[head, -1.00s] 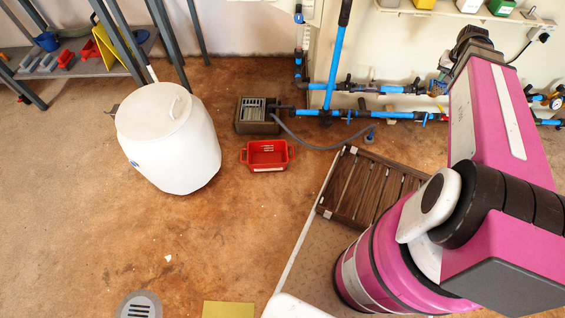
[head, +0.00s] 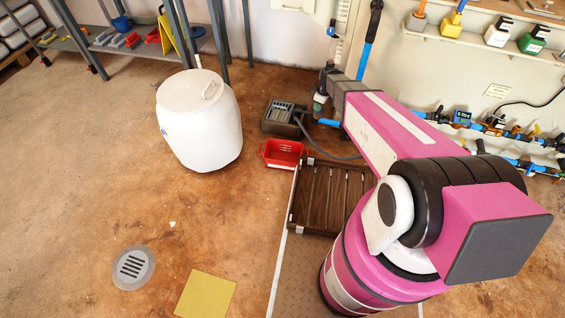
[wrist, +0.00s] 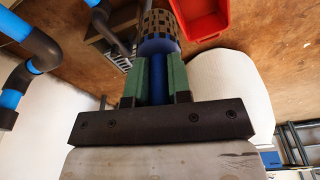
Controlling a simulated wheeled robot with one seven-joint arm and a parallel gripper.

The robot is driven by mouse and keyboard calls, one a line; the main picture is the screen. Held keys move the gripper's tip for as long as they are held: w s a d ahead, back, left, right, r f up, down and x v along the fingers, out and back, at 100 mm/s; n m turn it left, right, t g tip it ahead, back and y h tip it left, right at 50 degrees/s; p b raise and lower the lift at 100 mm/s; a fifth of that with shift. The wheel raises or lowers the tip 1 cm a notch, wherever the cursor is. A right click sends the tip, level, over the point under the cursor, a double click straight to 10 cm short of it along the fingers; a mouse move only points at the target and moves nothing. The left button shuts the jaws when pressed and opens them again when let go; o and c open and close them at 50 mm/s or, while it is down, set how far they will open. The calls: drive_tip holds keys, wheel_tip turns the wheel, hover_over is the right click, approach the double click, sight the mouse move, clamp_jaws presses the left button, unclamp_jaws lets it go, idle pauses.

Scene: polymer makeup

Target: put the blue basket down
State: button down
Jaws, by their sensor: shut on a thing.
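In the wrist view my gripper (wrist: 158,62) has green fingers shut on a blue cylindrical thing (wrist: 157,82), which I take for the blue basket. Its far end is a wider part with a pattern of dark and tan squares, and the fingers hide its sides. It is held upright or tilted; I cannot tell which. In the head view my gripper (head: 320,102) hangs at the end of the pink arm, near the blue pipes and above the floor by the grey box. The held thing is hard to make out there.
A red tray (head: 282,153) lies on the floor beside a grey-brown box (head: 283,117) with a hose. A white barrel (head: 200,122) stands left. A slatted wooden grate (head: 325,195) lies in front. A yellow square (head: 206,294) and drain (head: 133,267) mark otherwise bare floor.

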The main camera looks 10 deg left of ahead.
drive_tip(key=s+a+f+n+g, duration=0.1)
drive_tip(key=s+a+f+n, duration=0.2)
drive_tip(key=a+f+n, duration=0.6)
drive_tip(key=s+a+f+n+g, duration=0.1)
drive_tip(key=s+a+f+n, duration=0.25)
drive_tip(key=a+f, duration=0.65)
drive_tip(key=shift+h, duration=0.3)
drive_tip(key=shift+s+d+f, duration=0.1)
drive_tip(key=shift+d+f, duration=0.45)
drive_tip(key=shift+f, duration=1.7)
drive_tip(key=shift+s+d+f, duration=0.1)
drive_tip(key=shift+d+f, duration=0.5)
drive_tip(key=shift+f, duration=1.6)
drive_tip(key=shift+d+f, duration=0.55)
drive_tip(key=shift+f, duration=1.7)
drive_tip(key=shift+f, duration=0.1)
drive_tip(key=c, duration=1.1)
unclamp_jaws()
drive_tip(key=shift+o, duration=0.2)
